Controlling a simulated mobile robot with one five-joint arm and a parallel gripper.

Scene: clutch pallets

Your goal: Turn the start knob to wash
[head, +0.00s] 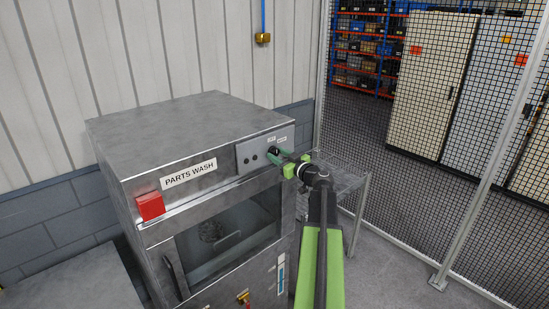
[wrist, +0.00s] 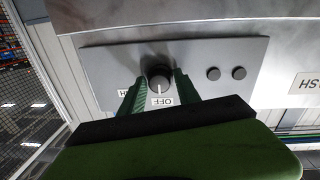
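The start knob (wrist: 158,72) is a round dark knob with a white pointer line on a grey panel, seen in the wrist view. The line points at the OFF label (wrist: 162,101), which appears upside down. A second label (wrist: 123,93), partly hidden by a finger, shows "SH". My gripper (wrist: 159,80) has its two green fingers on either side of the knob, very close to it. I cannot tell whether they touch it. In the head view my gripper (head: 280,157) is at the panel (head: 254,153) on the parts washer (head: 165,110), largely covering the knob.
Two dark buttons (wrist: 226,73) sit beside the knob on the panel. A red box (head: 149,206) is on the washer's front left corner. The washer door (head: 228,240) is shut. A mesh fence (head: 440,150) stands to the right, with open floor before it.

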